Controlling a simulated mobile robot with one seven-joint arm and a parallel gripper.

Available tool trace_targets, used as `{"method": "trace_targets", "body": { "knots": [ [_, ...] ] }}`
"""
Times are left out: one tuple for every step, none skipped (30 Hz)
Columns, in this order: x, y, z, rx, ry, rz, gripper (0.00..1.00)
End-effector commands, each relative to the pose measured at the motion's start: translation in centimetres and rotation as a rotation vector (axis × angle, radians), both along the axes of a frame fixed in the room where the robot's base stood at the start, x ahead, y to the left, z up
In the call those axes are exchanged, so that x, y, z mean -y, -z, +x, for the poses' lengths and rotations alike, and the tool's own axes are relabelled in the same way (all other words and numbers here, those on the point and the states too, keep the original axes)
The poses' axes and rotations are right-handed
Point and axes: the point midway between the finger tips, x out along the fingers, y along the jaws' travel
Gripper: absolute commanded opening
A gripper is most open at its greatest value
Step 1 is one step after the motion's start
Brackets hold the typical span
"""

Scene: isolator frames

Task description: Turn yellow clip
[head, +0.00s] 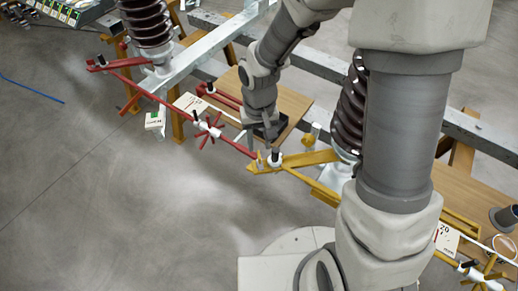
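The yellow clip (261,166) is at the left end of the yellow bar assembly, near the middle of the head view, where the red bar meets the yellow one. My gripper (275,153) points down at this joint from above. Its dark fingers are right at a small white part beside the clip. I cannot tell whether they touch or grasp the clip or are just above it. The fingertips are small and partly merge with the parts behind them.
A red bar (150,95) runs up to the left, with a red star-shaped handwheel (209,130). Dark ribbed insulators (147,22) stand on the grey steel frame (200,52). A yellow handwheel (489,273) is at the lower right. The floor (90,190) at left is open.

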Motion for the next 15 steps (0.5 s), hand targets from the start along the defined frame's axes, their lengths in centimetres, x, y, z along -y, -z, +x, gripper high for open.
{"method": "trace_targets", "body": {
  "knots": [
    [0.0, 1.2, -0.1, -0.005, -0.002, -0.002, 0.40],
    [0.0, 1.8, -0.1, -0.005, -0.003, -0.002, 0.40],
    [0.0, 2.4, -0.1, -0.005, -0.002, -0.002, 0.40],
    [0.0, 2.9, -0.1, -0.005, -0.001, -0.002, 0.40],
    [0.0, 3.3, -0.1, -0.005, -0.001, -0.002, 0.40],
    [0.0, 3.8, -0.1, -0.003, -0.002, -0.001, 0.40],
    [0.0, 4.1, -0.1, -0.003, -0.002, -0.001, 0.40],
    [0.0, 4.4, -0.1, -0.003, -0.002, -0.001, 0.40],
    [0.0, 4.7, -0.1, -0.002, -0.001, -0.001, 0.40],
    [0.0, 4.9, 0.0, -0.002, -0.001, 0.000, 0.40],
    [0.0, 5.1, 0.0, -0.001, -0.001, 0.000, 0.40],
    [0.0, 5.2, 0.0, -0.001, -0.001, -0.001, 0.40],
    [0.0, 5.3, 0.0, -0.001, -0.001, -0.001, 0.40],
    [0.0, 5.4, 0.0, -0.001, -0.001, -0.001, 0.40],
    [0.0, 5.4, 0.0, -0.001, -0.001, -0.001, 0.40]
  ]
}}
